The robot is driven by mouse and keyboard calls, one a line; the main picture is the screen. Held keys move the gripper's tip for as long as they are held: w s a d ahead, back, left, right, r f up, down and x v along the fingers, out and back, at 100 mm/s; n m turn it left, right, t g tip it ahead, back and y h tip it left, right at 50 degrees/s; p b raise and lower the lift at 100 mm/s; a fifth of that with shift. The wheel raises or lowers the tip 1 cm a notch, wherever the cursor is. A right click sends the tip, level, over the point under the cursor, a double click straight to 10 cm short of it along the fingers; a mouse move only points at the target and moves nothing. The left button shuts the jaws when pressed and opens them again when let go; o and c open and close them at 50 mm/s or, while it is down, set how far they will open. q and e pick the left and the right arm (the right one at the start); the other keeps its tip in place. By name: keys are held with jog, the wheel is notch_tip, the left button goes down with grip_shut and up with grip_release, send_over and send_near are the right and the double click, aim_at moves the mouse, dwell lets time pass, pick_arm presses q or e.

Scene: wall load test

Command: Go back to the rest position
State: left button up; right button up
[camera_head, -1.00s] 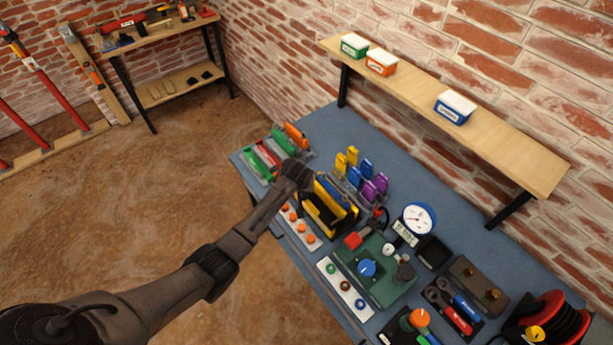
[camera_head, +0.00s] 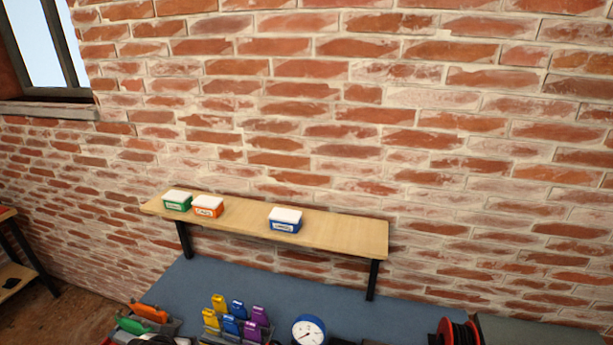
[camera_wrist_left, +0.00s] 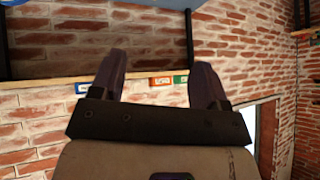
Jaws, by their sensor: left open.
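My left gripper (camera_wrist_left: 158,76) shows in the left wrist view with its two dark fingers spread apart and nothing between them. Brick wall and the small boxes lie behind it in that view. I cannot make out the left gripper in the head view. My right gripper is in neither view.
A wooden wall shelf (camera_head: 340,229) holds a green box (camera_head: 177,201), an orange box (camera_head: 208,206) and a blue box (camera_head: 285,220). Below is a blue-grey bench (camera_head: 215,283) with coloured clips (camera_head: 238,320), a gauge (camera_head: 309,330) and a red reel (camera_head: 457,332). A window is upper left.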

pick_arm(q)
jog(key=s+d+r+m+h+p, duration=0.1)
jog(key=s+d+p, duration=0.15)
jog(key=s, duration=0.65)
jog(key=s+d+r+h+p, duration=0.15)
jog(key=s+d, duration=0.25)
jog(key=s, duration=0.6)
jog(key=s+f+g+p, duration=0.2)
jog(key=s+f, duration=0.1)
jog(key=s, duration=0.5)
jog(key=s+d+f+g+p, duration=0.1)
jog(key=s+f+g+p, duration=0.1)
jog(key=s, duration=0.6)
jog(key=shift+d+f+g, duration=0.3)
jog(key=shift+f, duration=0.45)
